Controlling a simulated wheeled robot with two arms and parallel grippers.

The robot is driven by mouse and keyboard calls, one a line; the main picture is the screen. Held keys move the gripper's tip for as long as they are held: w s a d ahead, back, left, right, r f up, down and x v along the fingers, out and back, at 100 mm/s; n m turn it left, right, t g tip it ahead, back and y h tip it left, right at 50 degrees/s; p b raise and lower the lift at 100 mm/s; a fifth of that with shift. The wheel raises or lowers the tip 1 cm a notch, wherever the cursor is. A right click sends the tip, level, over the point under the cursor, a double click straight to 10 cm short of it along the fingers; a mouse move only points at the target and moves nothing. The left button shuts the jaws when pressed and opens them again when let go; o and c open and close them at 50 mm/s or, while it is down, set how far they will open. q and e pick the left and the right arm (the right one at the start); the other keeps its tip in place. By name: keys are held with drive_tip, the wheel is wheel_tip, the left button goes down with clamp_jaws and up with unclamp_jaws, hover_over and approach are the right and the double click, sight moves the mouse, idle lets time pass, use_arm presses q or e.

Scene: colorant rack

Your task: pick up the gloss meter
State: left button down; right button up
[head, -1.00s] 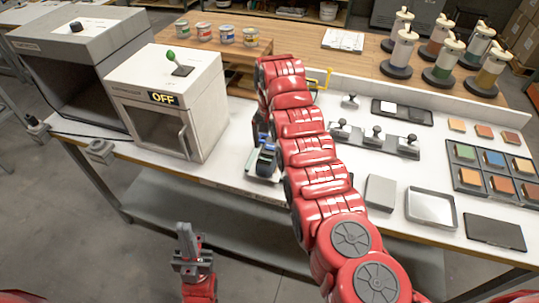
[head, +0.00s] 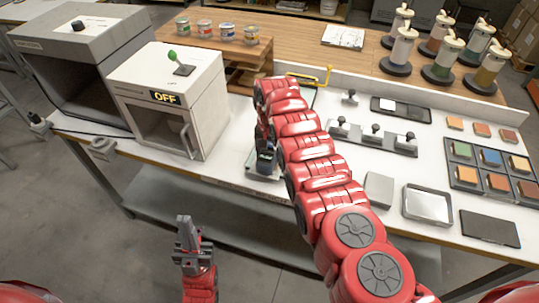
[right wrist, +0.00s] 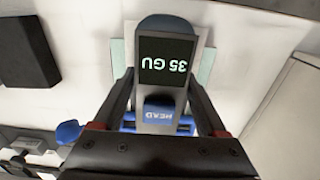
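The gloss meter (head: 265,157) is a dark and blue handheld device standing on a pale tile on the white bench, partly hidden by my right arm. In the right wrist view the gloss meter (right wrist: 167,60) has a dark screen reading "35 GU", upside down. My right gripper (right wrist: 162,78) has one black finger along each side of the meter, very close to it. Whether both fingers press on it cannot be told. My left gripper (head: 187,232) is upright in front of the bench, away from the meter, seen nearly side-on, with nothing visible in it.
A white cabinet marked OFF (head: 170,100) stands left of the meter. A block with several knobs (head: 372,138), a grey block (head: 379,190) and a shallow tray (head: 428,204) lie to the right. A wooden riser (head: 262,65) with several cans is behind.

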clamp_jaws()
drive_tip(key=shift+r, duration=0.1)
idle(0.3)
